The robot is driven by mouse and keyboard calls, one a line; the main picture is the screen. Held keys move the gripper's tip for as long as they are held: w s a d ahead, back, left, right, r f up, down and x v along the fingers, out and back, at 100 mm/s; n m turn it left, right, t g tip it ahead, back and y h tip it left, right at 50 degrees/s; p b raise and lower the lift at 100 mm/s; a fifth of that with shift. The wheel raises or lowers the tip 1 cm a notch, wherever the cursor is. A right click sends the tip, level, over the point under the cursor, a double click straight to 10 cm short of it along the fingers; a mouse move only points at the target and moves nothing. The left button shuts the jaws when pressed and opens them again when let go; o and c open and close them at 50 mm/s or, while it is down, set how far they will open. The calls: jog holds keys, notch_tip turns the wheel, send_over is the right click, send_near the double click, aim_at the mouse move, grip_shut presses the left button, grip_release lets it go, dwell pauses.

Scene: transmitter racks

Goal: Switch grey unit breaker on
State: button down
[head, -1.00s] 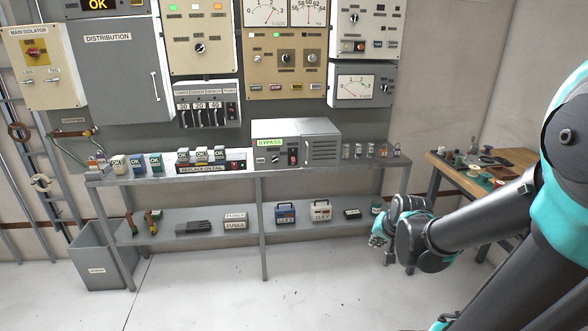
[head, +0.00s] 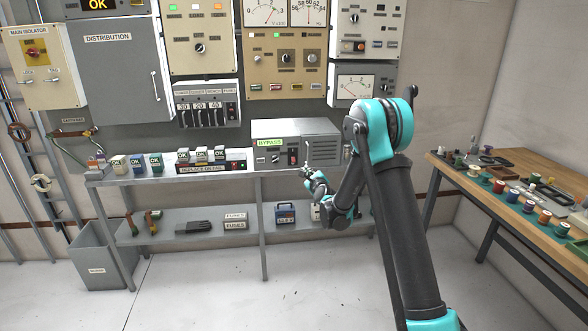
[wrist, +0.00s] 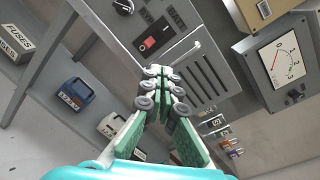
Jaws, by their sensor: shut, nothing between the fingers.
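The grey unit (head: 325,148) with a green BYPASS label sits on the upper shelf. Its front has a knob, a rocker breaker (head: 293,157) and a louvred vent. In the wrist view the breaker (wrist: 153,43) is a rocker with a red part and a dark part, on the front of the grey unit (wrist: 209,73). I cannot tell which way it is set. My gripper (head: 306,171) is shut and empty, in front of the unit and just below and right of the breaker. In the wrist view my gripper (wrist: 160,73) points toward the unit's front, apart from the breaker.
A white handle (wrist: 183,60) stands out beside the vent, close to my fingertips. The upper shelf (head: 150,178) holds several OK-marked blocks. The lower shelf (head: 180,242) holds fuse boxes and a blue case (head: 285,214). A wooden workbench (head: 515,160) is at right.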

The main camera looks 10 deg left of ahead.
aim_at(293, 158)
jog(key=w+a+f+m+t+h, duration=0.1)
jog(key=w+a+f+m+t, duration=0.2)
jog(key=f+m, duration=0.4)
jog(key=shift+w+a+m, duration=0.4)
jog(key=shift+a+m, duration=0.5)
jog(key=shift+w, duration=0.1)
jog(key=x, duration=1)
jog(key=shift+s+r, duration=0.35)
jog(key=shift+r, duration=0.05)
jog(key=shift+s+d+r, duration=0.1)
jog(key=shift+s+r, duration=0.2)
jog(key=shift+r, duration=0.6)
